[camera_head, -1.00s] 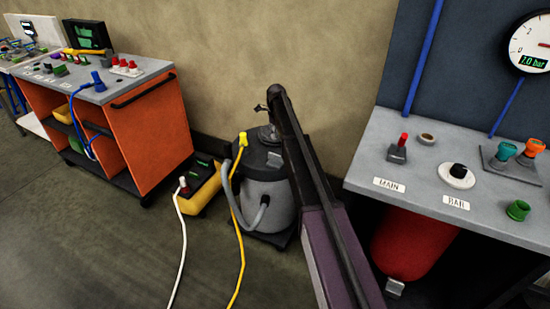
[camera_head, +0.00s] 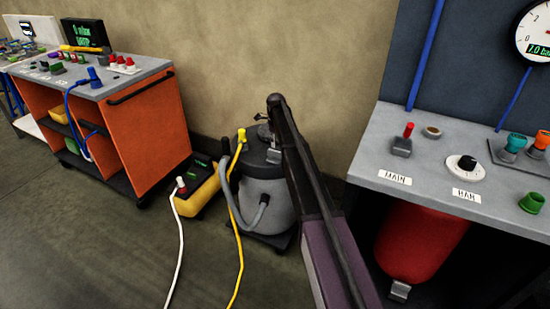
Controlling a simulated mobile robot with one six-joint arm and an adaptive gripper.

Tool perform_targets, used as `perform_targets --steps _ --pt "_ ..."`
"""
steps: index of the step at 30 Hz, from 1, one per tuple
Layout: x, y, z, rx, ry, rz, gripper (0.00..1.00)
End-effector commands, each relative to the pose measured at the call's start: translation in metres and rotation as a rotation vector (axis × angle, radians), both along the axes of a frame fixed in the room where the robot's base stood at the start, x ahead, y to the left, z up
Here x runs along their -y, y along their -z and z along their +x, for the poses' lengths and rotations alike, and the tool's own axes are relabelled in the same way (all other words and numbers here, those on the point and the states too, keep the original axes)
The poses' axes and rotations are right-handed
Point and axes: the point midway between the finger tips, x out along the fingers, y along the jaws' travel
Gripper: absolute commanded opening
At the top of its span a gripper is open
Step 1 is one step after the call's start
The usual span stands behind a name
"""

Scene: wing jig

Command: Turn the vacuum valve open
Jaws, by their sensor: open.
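A blue valve-like fitting (camera_head: 94,76) with a blue hose stands on the grey top of the orange cart (camera_head: 150,135) at left. The cart's labels are too small to read, so I cannot tell for certain whether it is the vacuum valve. My gripper (camera_head: 262,117) shows only as a small dark part at the end of my arm, mostly hidden behind the link. It appears over the grey vacuum cleaner (camera_head: 262,200), well right of the cart, empty as far as I see. A green-lettered display (camera_head: 88,34) stands at the cart's back.
Red-capped knobs (camera_head: 122,64) sit by the blue fitting. A yellow power box (camera_head: 198,190) with white and yellow cables lies on the floor. Floor before the cart is clear.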

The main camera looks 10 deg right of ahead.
Motion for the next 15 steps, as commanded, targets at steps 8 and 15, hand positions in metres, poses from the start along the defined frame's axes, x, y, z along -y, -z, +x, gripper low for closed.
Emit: perform_targets --steps 8,15 --pt "0.000 0.026 0.000 0.000 0.000 0.000 0.56" --pt "0.000 0.045 0.000 0.000 0.000 0.000 0.56"
